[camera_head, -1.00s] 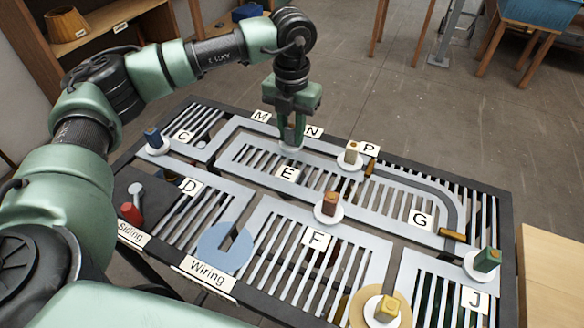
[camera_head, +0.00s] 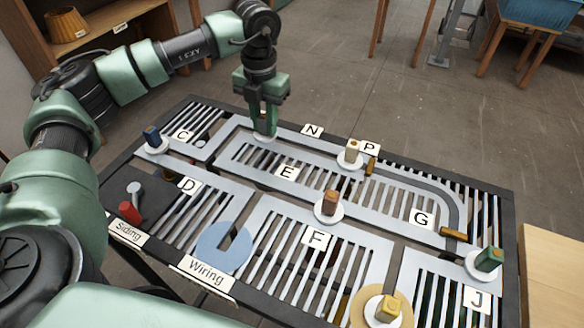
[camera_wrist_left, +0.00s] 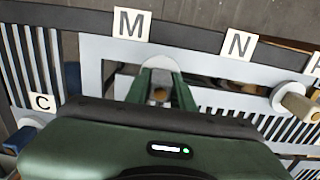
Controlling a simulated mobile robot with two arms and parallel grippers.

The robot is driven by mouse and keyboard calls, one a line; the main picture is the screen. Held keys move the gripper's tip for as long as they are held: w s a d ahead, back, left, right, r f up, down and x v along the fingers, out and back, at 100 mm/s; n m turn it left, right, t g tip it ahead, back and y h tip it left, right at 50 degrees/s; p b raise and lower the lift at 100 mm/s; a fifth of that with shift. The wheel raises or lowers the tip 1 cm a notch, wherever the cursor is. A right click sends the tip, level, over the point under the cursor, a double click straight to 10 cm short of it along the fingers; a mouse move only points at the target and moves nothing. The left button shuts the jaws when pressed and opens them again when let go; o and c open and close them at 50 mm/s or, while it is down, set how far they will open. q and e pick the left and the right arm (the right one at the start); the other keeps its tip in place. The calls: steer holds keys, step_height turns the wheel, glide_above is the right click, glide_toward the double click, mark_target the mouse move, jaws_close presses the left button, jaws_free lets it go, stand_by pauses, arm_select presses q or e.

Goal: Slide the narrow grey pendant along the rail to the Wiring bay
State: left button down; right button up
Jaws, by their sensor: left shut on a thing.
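My left gripper (camera_head: 265,122) points down at the far left corner of the upper rail, between the C and N labels. It is shut on the narrow grey pendant (camera_head: 265,136), whose white disc shows below the fingers; its body is mostly hidden. In the left wrist view the fingers (camera_wrist_left: 160,95) close around the pendant, near the M label (camera_wrist_left: 132,23). The Wiring bay (camera_head: 224,250) is a blue slotted disc at the front left, behind the Wiring label (camera_head: 207,274). My right gripper is not in view.
Other pendants are blue (camera_head: 152,138), cream (camera_head: 352,150), brown (camera_head: 330,203), green (camera_head: 488,259) and yellow (camera_head: 388,308). Brass bars lie across the rail near P (camera_head: 370,166) and G (camera_head: 453,236).

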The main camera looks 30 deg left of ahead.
arm_select(q)
steer(key=shift+s+a, duration=0.15)
steer(key=shift+a, duration=1.7)
steer(key=shift+s+a, duration=0.1)
steer(key=shift+a, duration=1.75)
steer(key=shift+s+d+f+b, duration=0.1)
steer(key=shift+s+b, duration=0.2)
steer(key=shift+s, duration=1.25)
steer(key=shift+s+d+b, duration=0.1)
steer(key=shift+s+b, duration=0.15)
steer(key=shift+s, duration=1.3)
steer(key=shift+s+d+b, duration=0.15)
steer(key=shift+s+b, duration=0.35)
steer(key=shift+s, duration=1.5)
steer(key=shift+s+d+b, duration=0.1)
steer(key=shift+s+b, duration=0.35)
steer(key=shift+s, duration=1.5)
steer(key=shift+w+d+p, duration=0.15)
steer(key=shift+d+p, duration=0.05)
steer(key=shift+d, duration=2.15)
steer(key=shift+w+d+p, duration=0.15)
steer(key=shift+d+p, duration=0.1)
steer(key=shift+d, duration=2.1)
steer(key=shift+w+d+p, duration=0.15)
steer(key=shift+d+p, duration=0.05)
steer(key=shift+d, duration=2.15)
